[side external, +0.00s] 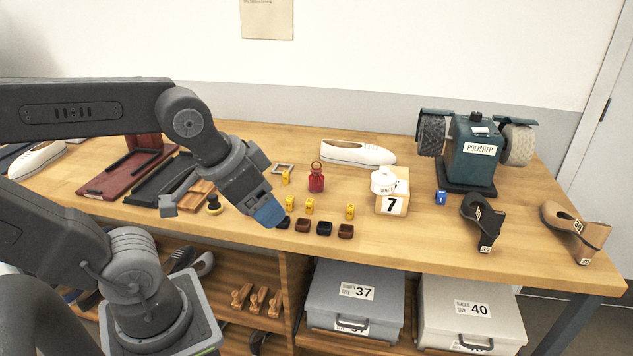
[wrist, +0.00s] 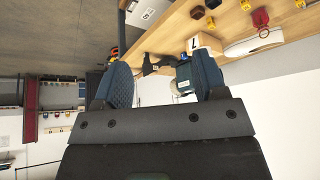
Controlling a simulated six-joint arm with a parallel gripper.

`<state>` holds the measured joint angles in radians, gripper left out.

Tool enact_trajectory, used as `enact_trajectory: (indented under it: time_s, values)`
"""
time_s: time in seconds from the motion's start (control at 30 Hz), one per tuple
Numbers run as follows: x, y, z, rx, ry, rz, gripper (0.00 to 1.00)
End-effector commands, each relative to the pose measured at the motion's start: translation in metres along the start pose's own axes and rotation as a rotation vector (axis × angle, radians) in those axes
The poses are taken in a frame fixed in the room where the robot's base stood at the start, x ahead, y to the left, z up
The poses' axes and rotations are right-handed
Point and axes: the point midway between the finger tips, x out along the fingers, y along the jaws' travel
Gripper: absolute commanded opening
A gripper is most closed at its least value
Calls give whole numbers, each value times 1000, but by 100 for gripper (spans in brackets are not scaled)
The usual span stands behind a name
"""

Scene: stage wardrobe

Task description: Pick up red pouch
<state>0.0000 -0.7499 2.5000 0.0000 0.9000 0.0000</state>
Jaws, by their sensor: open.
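The red pouch (side external: 316,179), with a ring-shaped loop on top, stands upright near the middle of the wooden table. It also shows near the top right of the wrist view (wrist: 261,18). My gripper (side external: 220,207) is open, to the left of the pouch and apart from it in the side view. In the wrist view my two blue-padded fingers (wrist: 164,78) stand wide apart with nothing held between them.
Small yellow pieces (side external: 309,205) and dark cups (side external: 324,228) lie in front. The polisher (side external: 470,155) is farther right.

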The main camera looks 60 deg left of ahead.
Motion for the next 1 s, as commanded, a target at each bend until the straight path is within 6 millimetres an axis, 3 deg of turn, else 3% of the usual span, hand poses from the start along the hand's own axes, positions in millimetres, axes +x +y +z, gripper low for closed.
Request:
enact_trajectory:
  time_s: [0.13,0.27,0.47,0.6,0.8,0.9,1.0]
  values:
    - [3,-4,-10,-41,-1,-6,65]
    - [16,-21,-42,-186,1,-26,65]
    - [58,-86,-111,-547,29,-79,65]
    - [96,-149,-144,-807,63,-122,65]
    - [142,-231,-160,-1089,114,-174,65]
    - [155,-255,-160,-1166,132,-189,65]
    - [162,-266,-159,-1201,141,-195,65]
